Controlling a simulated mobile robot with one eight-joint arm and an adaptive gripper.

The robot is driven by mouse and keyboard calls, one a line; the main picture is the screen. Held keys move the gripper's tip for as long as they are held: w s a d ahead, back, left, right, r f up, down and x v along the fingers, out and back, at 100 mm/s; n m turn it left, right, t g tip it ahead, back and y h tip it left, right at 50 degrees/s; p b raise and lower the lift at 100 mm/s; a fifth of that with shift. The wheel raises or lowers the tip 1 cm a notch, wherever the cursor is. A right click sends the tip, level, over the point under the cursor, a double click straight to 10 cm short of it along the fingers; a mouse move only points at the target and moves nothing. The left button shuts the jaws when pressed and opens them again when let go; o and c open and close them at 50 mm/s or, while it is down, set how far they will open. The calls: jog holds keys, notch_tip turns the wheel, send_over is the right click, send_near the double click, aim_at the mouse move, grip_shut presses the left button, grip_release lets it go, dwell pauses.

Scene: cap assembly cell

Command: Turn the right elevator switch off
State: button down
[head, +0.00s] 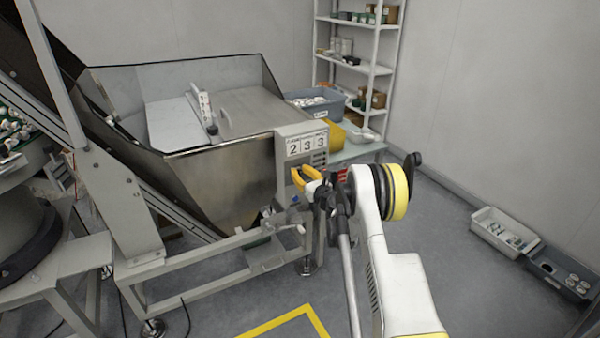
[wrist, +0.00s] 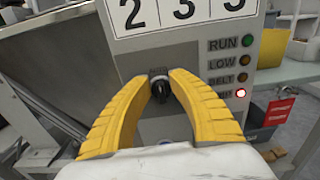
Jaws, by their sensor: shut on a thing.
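My gripper (head: 306,178) is at the front of this box. In the wrist view my gripper's yellow fingers (wrist: 161,80) come in from both sides and are shut on the switch. The knob's pointer direction is hard to tell. Beside it are lamps marked RUN, LOW and BELT, and a bottom lamp (wrist: 240,93) glows; its label is partly hidden by a finger.
The steel hopper (head: 222,190) and its frame fill the left and centre. A shelf rack (head: 350,67) stands behind. Bins (head: 505,231) lie on the floor by the right wall. The floor at the front is open, with a yellow marking (head: 272,325).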

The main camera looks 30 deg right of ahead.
jog(key=n, duration=0.4)
jog(key=shift+a+n, duration=0.2)
jog(key=shift+n, duration=0.1)
jog(key=shift+a+f+n, duration=0.15)
jog(key=shift+n, duration=1.85)
jog(key=c, duration=1.2)
grip_release()
jog(key=shift+o, duration=0.2)
jog(key=s, duration=1.2)
jog(key=shift+d, duration=0.2)
